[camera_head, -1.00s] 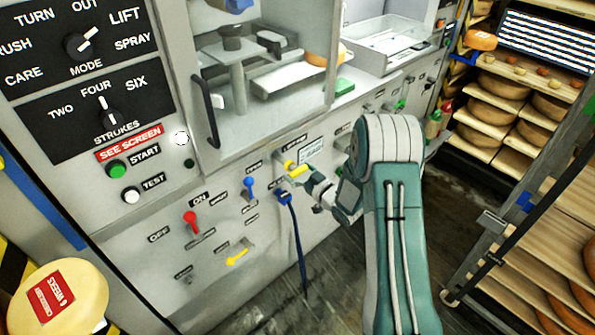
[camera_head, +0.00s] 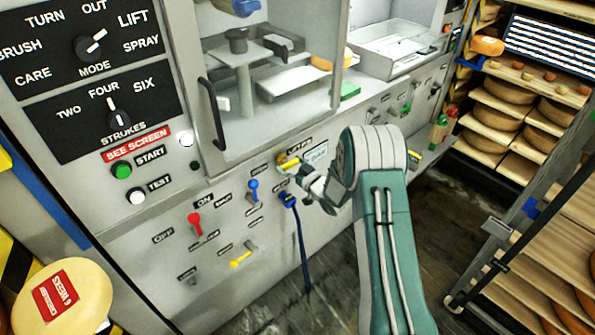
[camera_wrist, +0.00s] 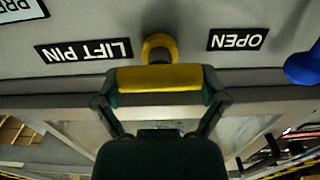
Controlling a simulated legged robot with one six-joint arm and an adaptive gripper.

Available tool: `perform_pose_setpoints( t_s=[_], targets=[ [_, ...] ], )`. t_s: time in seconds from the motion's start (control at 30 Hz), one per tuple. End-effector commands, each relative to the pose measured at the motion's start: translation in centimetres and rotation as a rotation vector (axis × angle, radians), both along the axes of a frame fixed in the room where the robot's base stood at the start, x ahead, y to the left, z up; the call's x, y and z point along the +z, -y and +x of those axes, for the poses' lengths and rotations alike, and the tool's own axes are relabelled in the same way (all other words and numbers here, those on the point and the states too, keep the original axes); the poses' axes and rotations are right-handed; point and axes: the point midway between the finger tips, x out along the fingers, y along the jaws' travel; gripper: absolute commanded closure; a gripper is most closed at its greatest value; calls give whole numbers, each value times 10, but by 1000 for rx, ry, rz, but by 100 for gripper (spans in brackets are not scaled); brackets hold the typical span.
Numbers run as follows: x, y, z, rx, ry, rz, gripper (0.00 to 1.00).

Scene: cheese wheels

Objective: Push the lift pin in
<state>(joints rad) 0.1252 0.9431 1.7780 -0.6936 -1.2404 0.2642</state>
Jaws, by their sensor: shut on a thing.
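The lift pin's yellow bar handle (camera_wrist: 158,79) lies crosswise between the two fingers of my gripper (camera_wrist: 160,94) in the wrist view. Behind it are a yellow round collar (camera_wrist: 158,43) and a dark shaft end at the panel. The "LIFT PIN" label (camera_wrist: 84,51) and "OPEN" label (camera_wrist: 238,39) flank the collar, upside down. In the head view my gripper (camera_head: 300,170) is at the grey machine front (camera_head: 330,220), with the yellow pin handle (camera_head: 289,163) close against its collar. Any small gap left there is hard to judge.
A blue lever (camera_head: 254,190), a red lever (camera_head: 195,222) and a blue plug with a hanging cable (camera_head: 298,240) are left of and below my gripper. A glass-fronted chamber (camera_head: 270,90) is above. Cheese shelves (camera_head: 510,125) stand at right.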

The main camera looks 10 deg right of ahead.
Motion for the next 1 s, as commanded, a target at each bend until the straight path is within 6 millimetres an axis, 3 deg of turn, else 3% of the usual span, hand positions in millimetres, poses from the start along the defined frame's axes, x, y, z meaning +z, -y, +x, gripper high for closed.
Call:
perform_pose_setpoints(
  t_s=[0.33, 0.37, 0.77, 1.0],
  targets=[
    [0, -3, 5, -1, 1, 0, 70],
    [0, -3, 6, -1, 1, 0, 0],
    [0, -2, 3, -1, 1, -1, 0],
    [0, 16, -25, -5, -2, 0, 0]
  ],
)
